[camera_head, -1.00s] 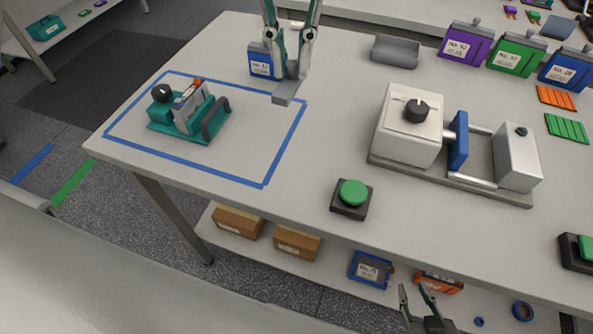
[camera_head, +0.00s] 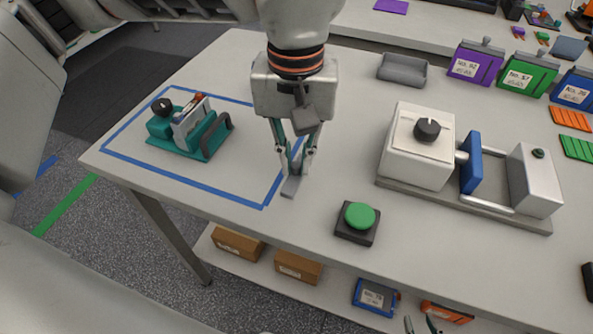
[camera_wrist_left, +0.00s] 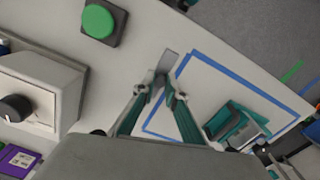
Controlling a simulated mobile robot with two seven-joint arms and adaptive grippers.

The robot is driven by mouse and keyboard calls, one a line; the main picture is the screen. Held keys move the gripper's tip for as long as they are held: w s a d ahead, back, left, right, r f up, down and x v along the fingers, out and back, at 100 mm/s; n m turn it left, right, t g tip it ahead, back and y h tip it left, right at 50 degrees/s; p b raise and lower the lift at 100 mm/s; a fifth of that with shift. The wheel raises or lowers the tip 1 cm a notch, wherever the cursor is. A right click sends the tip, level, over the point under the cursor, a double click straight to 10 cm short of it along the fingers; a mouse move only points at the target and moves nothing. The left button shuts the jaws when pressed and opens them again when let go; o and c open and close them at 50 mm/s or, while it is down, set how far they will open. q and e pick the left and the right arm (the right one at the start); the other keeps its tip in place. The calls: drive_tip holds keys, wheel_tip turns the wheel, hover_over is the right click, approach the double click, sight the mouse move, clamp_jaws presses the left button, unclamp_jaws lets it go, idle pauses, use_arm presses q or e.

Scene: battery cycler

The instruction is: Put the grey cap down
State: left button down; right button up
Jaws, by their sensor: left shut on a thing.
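The grey cap (camera_head: 291,187) is a small flat grey piece. My left gripper (camera_head: 294,172) points down and is shut on it, at the right side of the blue tape outline near the front edge of the table. In the left wrist view the cap (camera_wrist_left: 167,61) shows between the fingertips (camera_wrist_left: 160,82), beside the blue tape. I cannot tell whether it touches the table. My right gripper (camera_head: 421,324) shows only its fingertips at the bottom edge, apart and empty.
A teal fixture (camera_head: 190,128) stands inside the blue tape outline (camera_head: 185,180). A green button (camera_head: 359,216) on a black base is to the right of the cap. A white machine (camera_head: 417,150) with a blue plate stands further right. A grey tray (camera_head: 402,70) lies behind.

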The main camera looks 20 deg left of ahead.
sight(296, 165)
use_arm(q)
wheel_tip(296, 165, down, 3)
drive_tip(key=shift+s, duration=0.1)
drive_tip(key=shift+f, duration=0.35)
drive_tip(key=shift+r, duration=0.1)
drive_tip(key=c, duration=2)
unclamp_jaws()
drive_tip(key=shift+f, duration=0.2)
drive_tip(key=shift+c, duration=0.2)
drive_tip(key=shift+r, duration=0.1)
